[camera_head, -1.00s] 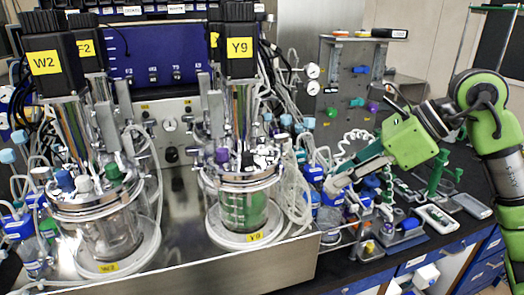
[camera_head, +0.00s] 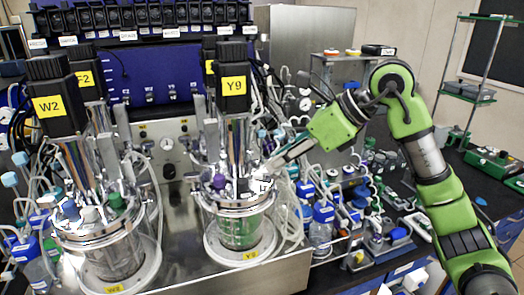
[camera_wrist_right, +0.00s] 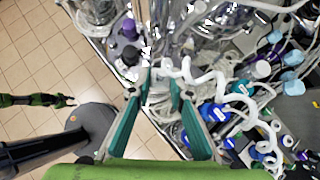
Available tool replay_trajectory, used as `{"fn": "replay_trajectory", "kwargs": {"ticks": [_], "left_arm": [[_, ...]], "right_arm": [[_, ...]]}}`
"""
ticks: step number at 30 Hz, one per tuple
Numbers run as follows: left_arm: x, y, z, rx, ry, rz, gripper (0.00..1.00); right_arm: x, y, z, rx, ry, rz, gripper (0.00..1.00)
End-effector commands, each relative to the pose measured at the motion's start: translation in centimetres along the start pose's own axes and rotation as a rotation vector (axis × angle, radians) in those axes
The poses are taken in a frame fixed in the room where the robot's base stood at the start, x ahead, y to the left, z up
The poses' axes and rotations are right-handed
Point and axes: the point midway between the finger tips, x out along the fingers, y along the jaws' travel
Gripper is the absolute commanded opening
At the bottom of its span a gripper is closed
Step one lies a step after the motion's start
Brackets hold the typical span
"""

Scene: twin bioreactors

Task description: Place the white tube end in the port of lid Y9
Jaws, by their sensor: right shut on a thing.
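The reactor labelled Y9 (camera_head: 240,232) stands in the middle of the head view, a glass vessel under a shiny metal lid (camera_head: 238,203). The lid carries a purple cap (camera_head: 219,181) and crowded fittings. My right gripper (camera_head: 272,163) reaches in from the right, its fingertips just beside and above the lid's right side. In the right wrist view its fingers (camera_wrist_right: 160,82) are closed in on the end of a white coiled tube (camera_wrist_right: 208,76). The exact tube end and the port are hard to make out.
Reactor W2 (camera_head: 105,255) stands to the left on the same steel stand. Tubes hang close around Y9's right side. Blue-capped bottles (camera_head: 322,222) and small parts crowd the black bench at right. Tall black motor heads (camera_head: 231,80) rise above the lids.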

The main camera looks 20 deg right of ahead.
Motion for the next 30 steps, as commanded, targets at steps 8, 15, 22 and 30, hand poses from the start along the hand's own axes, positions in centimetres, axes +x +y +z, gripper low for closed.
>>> {"fn": "replay_trajectory", "kwargs": {"ticks": [8, 15, 22, 30], "left_arm": [[-2.4, -0.1, -0.5, 0.0, 0.004, 0.0, 0.32], [-3.0, -0.1, -0.7, 0.0, 0.006, -0.001, 0.32], [-2.9, -0.1, -0.7, -0.001, 0.006, -0.001, 0.32], [-2.6, -0.1, -0.6, -0.001, 0.006, -0.001, 0.32]], "right_arm": [[2.4, 0.1, 3.0, 0.0, 0.0, 0.006, 0.01], [4.0, 0.0, 1.9, 0.0, 0.001, 0.001, 0.01], [4.1, 0.0, 1.8, -0.001, 0.0, 0.0, 0.01], [4.4, 0.0, 1.5, 0.0, 0.001, 0.0, 0.36]]}}
